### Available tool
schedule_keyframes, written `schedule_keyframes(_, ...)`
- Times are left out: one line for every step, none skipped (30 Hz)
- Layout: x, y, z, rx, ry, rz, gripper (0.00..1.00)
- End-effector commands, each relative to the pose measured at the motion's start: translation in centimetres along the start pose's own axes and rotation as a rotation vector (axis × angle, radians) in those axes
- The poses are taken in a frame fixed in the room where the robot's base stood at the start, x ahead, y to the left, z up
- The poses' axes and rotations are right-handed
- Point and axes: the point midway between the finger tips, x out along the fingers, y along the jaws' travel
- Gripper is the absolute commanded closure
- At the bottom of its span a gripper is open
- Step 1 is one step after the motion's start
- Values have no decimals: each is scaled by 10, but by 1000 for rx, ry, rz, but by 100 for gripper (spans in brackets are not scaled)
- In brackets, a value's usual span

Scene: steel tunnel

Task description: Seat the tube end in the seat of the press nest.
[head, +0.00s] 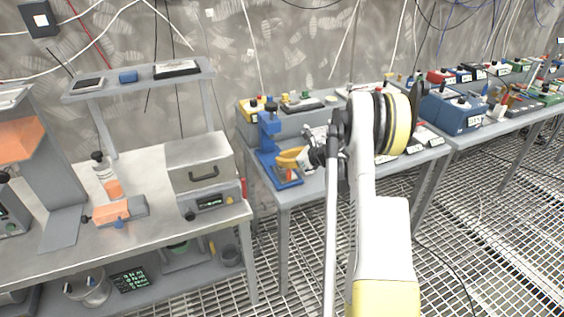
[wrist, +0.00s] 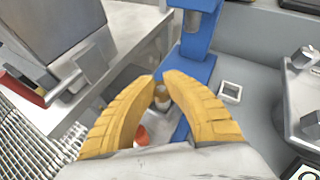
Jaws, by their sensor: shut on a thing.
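A blue bench press (head: 268,138) stands upright at the left end of the middle bench, and its column (wrist: 201,35) shows in the wrist view. My gripper (head: 282,158) has its yellow fingers low over the press base (head: 286,184), in front of the column. In the wrist view my gripper (wrist: 162,80) is shut on a small tan piece (wrist: 162,97), seemingly the tube end, mostly hidden between the fingers. An orange-red part (wrist: 141,135) shows below the fingers. The fingers hide the seat of the nest, so I cannot tell whether the tube end touches it.
A grey box with a handle (head: 199,165) stands on the left bench, close to the press. A small white square frame (wrist: 230,92) lies right of the press. Grey equipment (wrist: 305,100) is farther right. A gap separates the two benches.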

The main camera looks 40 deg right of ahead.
Motion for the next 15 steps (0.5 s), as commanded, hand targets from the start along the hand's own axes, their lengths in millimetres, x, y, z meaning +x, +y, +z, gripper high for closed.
schedule_keyframes(0, 0, 0, 0, 0, 0, 100)
schedule_keyframes(0, 0, 0, 0, 0, 0, 100)
schedule_keyframes(-1, 0, 1, 0, 0, 0, 100)
schedule_keyframes(-1, 0, 1, 0, 0, 0, 100)
schedule_keyframes(-1, 0, 1, 0, 0, 0, 100)
schedule_keyframes(0, 0, 0, 0, 0, 0, 100)
schedule_keyframes(0, 0, 0, 0, 0, 0, 100)
schedule_keyframes(0, 0, -1, 0, 0, 0, 100)
schedule_keyframes(1, 0, -3, 0, 0, 0, 100)
schedule_keyframes(1, 0, -2, 0, 0, 0, 83)
schedule_keyframes(1, 0, -2, 0, 0, 0, 74)
schedule_keyframes(1, 0, -2, 0, 0, 0, 68)
schedule_keyframes(0, 0, -2, 0, 0, 0, 68)
schedule_keyframes(0, 0, -2, 0, 0, 0, 68)
schedule_keyframes(0, 0, -2, 0, 0, 0, 68)
